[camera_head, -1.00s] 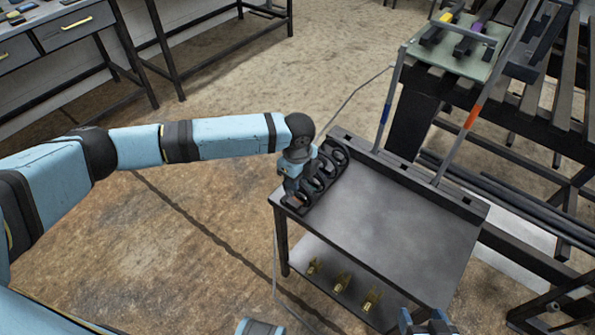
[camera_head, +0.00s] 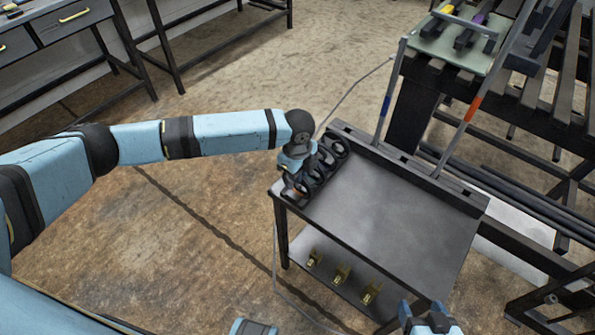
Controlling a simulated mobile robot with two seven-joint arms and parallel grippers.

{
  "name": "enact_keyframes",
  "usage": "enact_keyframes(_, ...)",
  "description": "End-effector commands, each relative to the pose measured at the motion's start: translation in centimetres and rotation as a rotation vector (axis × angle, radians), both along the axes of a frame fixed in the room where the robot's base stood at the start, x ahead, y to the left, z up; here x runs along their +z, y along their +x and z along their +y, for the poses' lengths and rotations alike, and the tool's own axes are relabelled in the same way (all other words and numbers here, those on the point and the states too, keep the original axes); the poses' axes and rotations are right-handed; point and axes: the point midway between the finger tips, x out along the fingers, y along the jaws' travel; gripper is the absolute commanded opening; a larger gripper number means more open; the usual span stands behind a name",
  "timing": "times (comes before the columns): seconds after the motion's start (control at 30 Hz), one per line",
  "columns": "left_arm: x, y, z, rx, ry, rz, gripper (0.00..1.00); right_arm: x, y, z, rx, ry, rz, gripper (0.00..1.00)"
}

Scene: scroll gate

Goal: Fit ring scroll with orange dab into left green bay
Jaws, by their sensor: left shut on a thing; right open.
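My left gripper (camera_head: 292,184) is low at the left end of the dark cart (camera_head: 400,215), over the near part of a black rack (camera_head: 338,148) with several ring shapes. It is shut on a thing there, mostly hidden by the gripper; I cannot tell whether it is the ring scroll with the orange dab. A pale green panel (camera_head: 430,48) with dark bars and yellow and purple marks is at the upper right; I cannot make out its separate bays. My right gripper (camera_head: 430,312) is open and empty at the bottom edge, near the cart's front corner.
Two grey poles rise at the cart's back edge, one with a blue band (camera_head: 386,105), one with an orange band (camera_head: 473,108). Several brass pieces (camera_head: 341,275) are on the lower shelf. The cart top is clear right of the rack. A slatted dark bench (camera_head: 545,95) stands behind.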

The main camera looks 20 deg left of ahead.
Motion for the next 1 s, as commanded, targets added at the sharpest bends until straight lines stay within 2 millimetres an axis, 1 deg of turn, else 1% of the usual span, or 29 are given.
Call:
enact_keyframes(0.1, 0.5, 0.0, 0.0, 0.000, 0.000, -0.001, 0.00, 0.6, 0.0, 0.0, 0.000, 0.000, 0.000, 0.68)
enact_keyframes(1.0, 2.4, 0.0, 0.0, 0.000, -0.001, 0.000, 0.00, 3.3, 0.0, 0.0, 0.000, 0.000, -0.001, 0.68)
